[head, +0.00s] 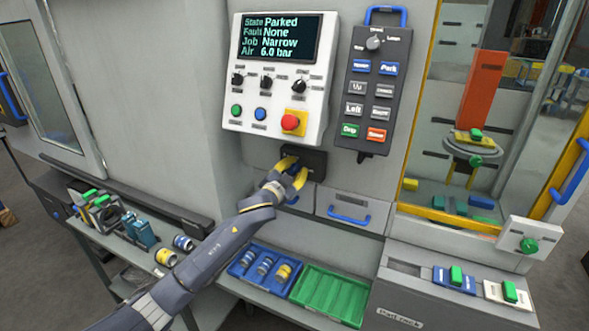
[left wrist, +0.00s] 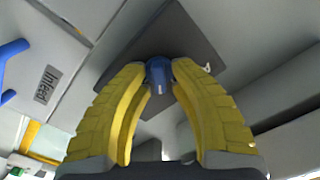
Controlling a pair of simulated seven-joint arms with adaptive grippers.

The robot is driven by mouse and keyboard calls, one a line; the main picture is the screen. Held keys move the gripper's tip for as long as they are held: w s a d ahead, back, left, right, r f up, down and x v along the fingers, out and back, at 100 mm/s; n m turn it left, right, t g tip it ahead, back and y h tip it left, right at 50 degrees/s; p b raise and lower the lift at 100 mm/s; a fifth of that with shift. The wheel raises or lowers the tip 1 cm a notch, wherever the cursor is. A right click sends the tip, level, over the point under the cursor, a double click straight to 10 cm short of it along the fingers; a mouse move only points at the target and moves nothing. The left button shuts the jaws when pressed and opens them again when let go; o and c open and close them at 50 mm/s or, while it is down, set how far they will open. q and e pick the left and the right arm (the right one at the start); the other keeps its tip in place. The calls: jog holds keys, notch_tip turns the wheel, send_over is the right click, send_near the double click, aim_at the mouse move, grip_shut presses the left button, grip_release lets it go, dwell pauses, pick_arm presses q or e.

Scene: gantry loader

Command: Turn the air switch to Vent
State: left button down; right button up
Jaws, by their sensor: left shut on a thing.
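My left gripper (head: 293,180) reaches to a small dark panel (head: 312,161) below the white control panel. In the left wrist view its yellow fingers (left wrist: 160,75) are closed on a dark blue knob (left wrist: 160,72). The knob stands on a dark square plate (left wrist: 190,40) with a white letter, partly hidden, beside it. I take this knob to be the air switch; the fingers cover most of it in the head view, and which label it points at cannot be read. My right gripper does not show.
The white control panel (head: 229,117) shows Air 6.0 bar on its screen (head: 280,38). A dark pendant (head: 376,85) hangs to its right. A drawer with a blue handle (head: 349,216) and blue and green trays (head: 330,297) lie below the gripper. A yellow-framed opening stands at right.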

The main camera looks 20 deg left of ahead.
pick_arm(q)
jog(key=m, duration=0.5)
jog(key=shift+d+m, duration=0.1)
jog(key=shift+m, duration=0.2)
jog(key=shift+f+m, duration=0.2)
jog(key=shift+m, duration=2)
jog(key=c, duration=1.5)
grip_release()
jog(key=shift+d, duration=0.1)
jog(key=shift+o, duration=0.2)
jog(key=shift+f, duration=0.1)
jog(key=shift+s, duration=0.6)
jog(key=s+a, duration=0.2)
jog(key=s, duration=0.8)
jog(key=shift+s, duration=0.35)
